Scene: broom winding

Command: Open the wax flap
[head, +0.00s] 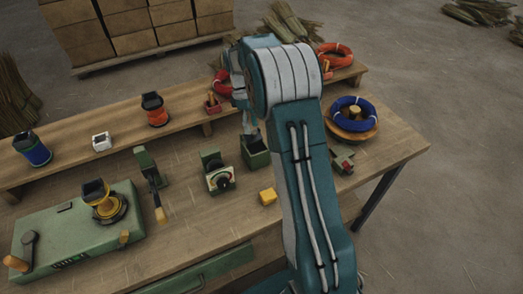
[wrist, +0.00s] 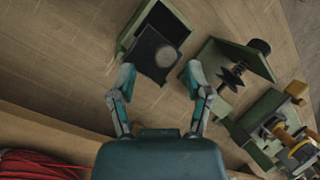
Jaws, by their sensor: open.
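A small green box (head: 256,155) stands on the workbench, just below my gripper (head: 250,128) in the head view. In the wrist view the green box (wrist: 165,12) shows at the top, with a dark square plate (wrist: 155,50) at its near side. The plate bears a round greyish patch and looks like the wax flap; I cannot tell its exact angle. My gripper (wrist: 160,74) is open, with one finger to each side of the plate's near end. Nothing is held between the fingers. Whether a finger touches the plate is unclear. My arm hides part of the bench.
A blue coil (head: 352,113) sits at right. In the wrist view a green bracket with a dark spindle (wrist: 233,73) stands close right.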

